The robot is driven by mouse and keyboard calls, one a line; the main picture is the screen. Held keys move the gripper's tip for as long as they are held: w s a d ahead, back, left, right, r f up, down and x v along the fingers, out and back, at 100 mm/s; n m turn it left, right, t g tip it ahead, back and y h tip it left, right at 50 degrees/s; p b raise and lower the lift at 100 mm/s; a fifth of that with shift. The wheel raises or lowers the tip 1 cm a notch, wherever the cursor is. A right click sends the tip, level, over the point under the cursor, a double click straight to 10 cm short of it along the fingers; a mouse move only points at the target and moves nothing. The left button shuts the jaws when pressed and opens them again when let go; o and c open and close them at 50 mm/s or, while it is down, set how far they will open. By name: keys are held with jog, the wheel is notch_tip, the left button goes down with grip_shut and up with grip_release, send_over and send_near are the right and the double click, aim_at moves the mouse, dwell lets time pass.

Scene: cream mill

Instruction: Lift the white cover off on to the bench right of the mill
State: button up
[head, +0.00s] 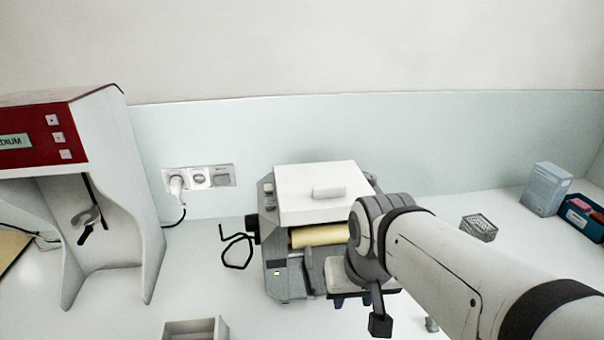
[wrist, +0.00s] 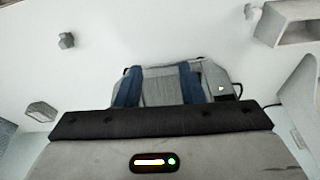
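The white cover (head: 293,185) sits level on top of the grey mill (head: 278,265), with a small raised block handle (head: 328,192) on it. In the head view, my gripper (head: 353,298) points down at the mill's front right, lower in the picture than the cover and apart from its handle. Only bits of its blue fingers show there. In the wrist view, the two blue fingers of my gripper (wrist: 160,76) stand apart with nothing held between them. Part of the grey mill (wrist: 218,80) shows behind them. My arm hides the mill's right side.
A red-fronted machine (head: 120,190) stands at left. An open grey tray (head: 195,328) lies at front. A wire basket (head: 478,229), a pale blue box (head: 546,189) and a blue bin (head: 583,220) stand at right. The bench right of the mill looks partly clear behind my arm.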

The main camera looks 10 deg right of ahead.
jog(key=w+r+m+g+p, duration=0.1)
jog(key=w+r+m+p, duration=0.1)
jog(key=w+r+m, duration=0.7)
notch_tip(320, 180, up, 9)
jog(key=m+g+p, duration=0.2)
jog(key=m+p, duration=0.1)
jog(key=m, duration=0.5)
send_over(329, 186)
jog(key=shift+r, duration=0.1)
notch_tip(329, 186, down, 8)
jog(key=shift+r+p, duration=0.2)
jog(key=shift+p, duration=0.3)
jog(key=shift+c, duration=0.2)
grip_shut()
